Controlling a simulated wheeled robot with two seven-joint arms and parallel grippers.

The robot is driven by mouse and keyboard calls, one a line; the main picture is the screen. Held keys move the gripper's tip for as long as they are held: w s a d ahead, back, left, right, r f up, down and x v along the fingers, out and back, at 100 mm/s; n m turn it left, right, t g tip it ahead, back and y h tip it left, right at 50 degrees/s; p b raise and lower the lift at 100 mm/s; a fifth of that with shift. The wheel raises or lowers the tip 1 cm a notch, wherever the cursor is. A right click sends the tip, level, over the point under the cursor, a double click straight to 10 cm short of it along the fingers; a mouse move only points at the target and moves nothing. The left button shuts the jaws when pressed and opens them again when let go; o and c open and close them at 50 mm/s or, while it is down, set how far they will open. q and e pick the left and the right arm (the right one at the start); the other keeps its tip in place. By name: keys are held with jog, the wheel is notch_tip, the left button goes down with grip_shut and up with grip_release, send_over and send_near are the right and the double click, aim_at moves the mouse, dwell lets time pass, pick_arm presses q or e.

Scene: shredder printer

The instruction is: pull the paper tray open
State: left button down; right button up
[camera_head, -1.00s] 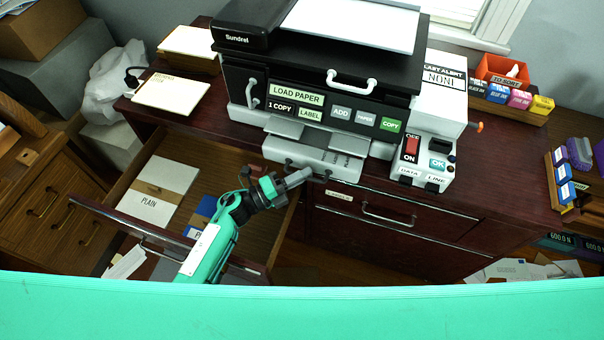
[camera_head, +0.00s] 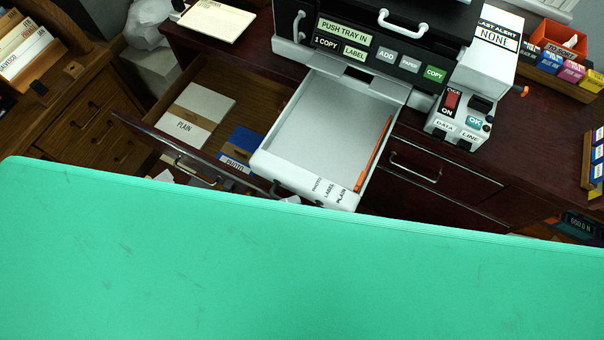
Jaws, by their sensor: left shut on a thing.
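The paper tray (camera_head: 325,135) is a light grey, shallow tray pulled out from the front of the black and white printer (camera_head: 395,55). Its inside is bare except for a thin orange strip (camera_head: 374,152) along the right side. Its front edge carries the words photo, label and plain. A dark part of the tray handle (camera_head: 275,188) shows at the left of the front. My left gripper (camera_head: 290,199) is shut on the handle. Only a small bit of it shows above my green body, which hides the rest. My right gripper is not in view.
Left of the tray, an open wooden drawer holds a pack marked plain (camera_head: 198,112) and a blue pack (camera_head: 243,142). A control box (camera_head: 461,117) with a red switch stands right of the printer. A shut desk drawer (camera_head: 430,165) lies right of the tray.

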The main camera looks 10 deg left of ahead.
pick_arm(q)
jog(key=s, duration=0.1)
jog(key=s+a, duration=0.1)
jog(key=s, duration=0.2)
jog(key=shift+s+a, duration=0.25)
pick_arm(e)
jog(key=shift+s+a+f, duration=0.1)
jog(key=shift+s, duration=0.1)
pick_arm(q)
jog(key=c, duration=1.5)
grip_release()
